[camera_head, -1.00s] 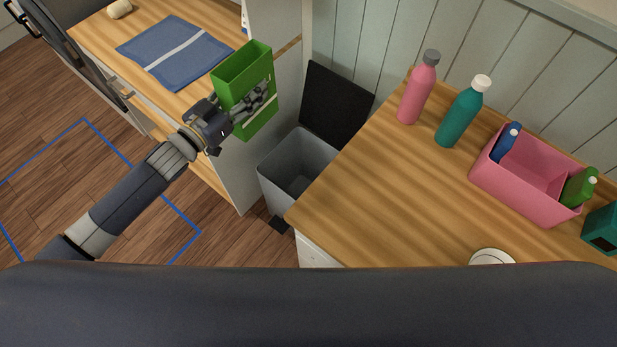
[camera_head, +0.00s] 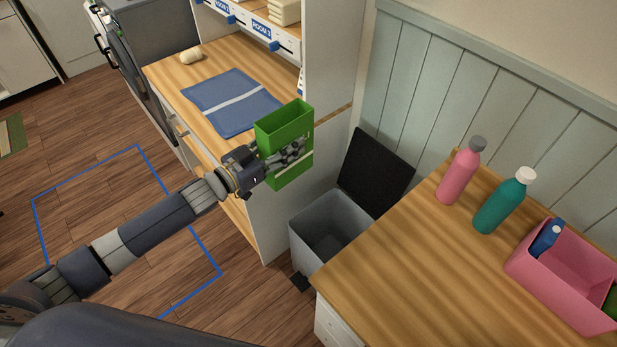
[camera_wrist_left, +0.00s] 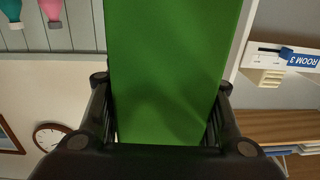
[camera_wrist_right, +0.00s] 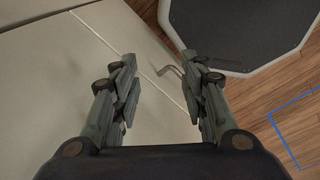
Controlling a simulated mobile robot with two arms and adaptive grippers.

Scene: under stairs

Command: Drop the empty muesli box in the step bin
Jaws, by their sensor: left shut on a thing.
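The muesli box is green and open-topped (camera_head: 284,125); in the head view it is held upright in the air left of the bin. My left gripper (camera_head: 287,156) is shut on it, and the box fills the middle of the left wrist view (camera_wrist_left: 170,70). The step bin (camera_head: 314,228) is grey, stands on the floor between the shelf unit and the right worktop, and its black lid (camera_head: 375,172) is up. The bin's inside shows dark. My right gripper (camera_wrist_right: 160,75) shows only in its wrist view, open with nothing between its fingers.
The wooden worktop (camera_head: 400,265) partly covers the bin's right side. On it stand a pink bottle (camera_head: 460,175), a teal bottle (camera_head: 502,205) and a pink container (camera_head: 560,290). A white panel (camera_head: 290,220) stands left of the bin. A blue cloth (camera_head: 232,102) lies on the left shelf.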

